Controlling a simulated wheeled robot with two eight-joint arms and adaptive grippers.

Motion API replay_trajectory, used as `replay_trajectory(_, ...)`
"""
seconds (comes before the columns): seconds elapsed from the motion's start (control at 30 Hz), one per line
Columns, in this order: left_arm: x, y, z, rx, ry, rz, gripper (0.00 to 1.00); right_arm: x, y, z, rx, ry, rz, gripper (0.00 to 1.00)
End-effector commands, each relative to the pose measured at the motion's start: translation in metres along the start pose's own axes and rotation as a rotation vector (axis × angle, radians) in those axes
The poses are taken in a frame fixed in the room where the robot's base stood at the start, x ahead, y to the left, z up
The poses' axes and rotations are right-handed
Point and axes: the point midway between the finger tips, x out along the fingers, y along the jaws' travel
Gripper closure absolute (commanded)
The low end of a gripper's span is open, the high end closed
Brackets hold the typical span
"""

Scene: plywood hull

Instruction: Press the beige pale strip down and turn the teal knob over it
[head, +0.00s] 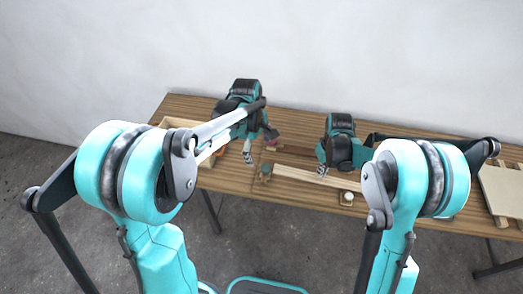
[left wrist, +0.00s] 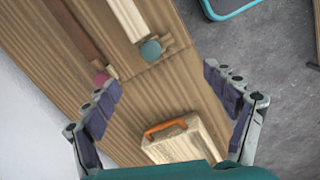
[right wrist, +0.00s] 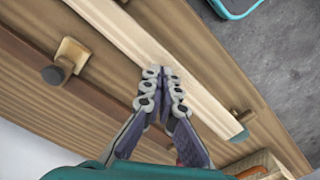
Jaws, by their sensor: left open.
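The beige pale strip (head: 305,176) lies along the front of the table; its end also shows in the left wrist view (left wrist: 127,17). The teal knob (left wrist: 150,50) sits at that end, on a small wooden piece. I cannot tell whether this piece overlaps the strip. In the right wrist view the strip (right wrist: 205,100) runs under my right gripper (right wrist: 163,74), whose fingers are together with their tips over or on it; contact is unclear. My left gripper (left wrist: 163,75) is open and empty, above the table near the knob, which lies between and beyond its fingertips.
A pinkish-red knob (left wrist: 101,79) stands by a darker brown strip (left wrist: 75,30). A wooden box with an orange handle (left wrist: 165,129) lies close to my left gripper. A wooden block with a dark knob (right wrist: 53,75) is beside the strip. A pale board (head: 500,190) is at the right.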

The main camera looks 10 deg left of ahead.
Motion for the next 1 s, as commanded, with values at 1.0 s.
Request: replay_trajectory(1.0,0.139,0.008,0.002,-0.128,-0.022,-0.055,0.14,0.000,0.000,0.000,0.000,0.000,0.000,1.00)
